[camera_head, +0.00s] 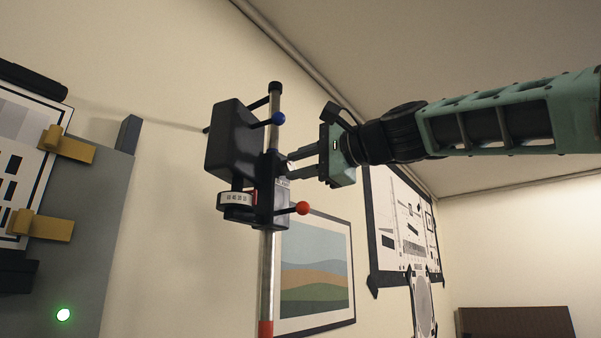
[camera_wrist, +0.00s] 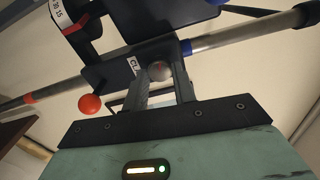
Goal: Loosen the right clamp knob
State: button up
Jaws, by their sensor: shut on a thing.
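A black clamp body (camera_head: 267,203) sits on a vertical metal post (camera_head: 266,275) and carries a dark box-shaped unit (camera_head: 231,140). My gripper (camera_head: 290,164) reaches in from the right, its fingers against the clamp's right side. In the wrist view the fingers (camera_wrist: 161,82) stand on either side of a round grey knob (camera_wrist: 159,70), shut on it, next to a partly covered white label (camera_wrist: 134,66). The knob is hidden in the head view. A red ball-ended lever (camera_head: 302,208) sticks out below my fingers; it also shows in the wrist view (camera_wrist: 90,105).
A ring with a printed label (camera_head: 236,198) is at the lower left of the clamp. A grey panel (camera_head: 95,220) with yellow clips stands left. A framed picture (camera_head: 316,265) and test charts (camera_head: 400,220) hang behind.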

jog(key=shift+n+b, duration=0.75)
jog(key=shift+n, duration=1.15)
jog(key=shift+r, duration=0.1)
jog(key=o, duration=1)
jog(key=shift+d, duration=0.1)
jog(key=shift+s+d+b, duration=0.2)
jog(key=shift+s+b, duration=0.05)
jog(key=shift+b, duration=0.05)
jog(key=b+v, duration=0.6)
jog(key=v, duration=1)
jog(key=shift+s+d+b, duration=0.25)
jog(key=shift+d+b, duration=0.05)
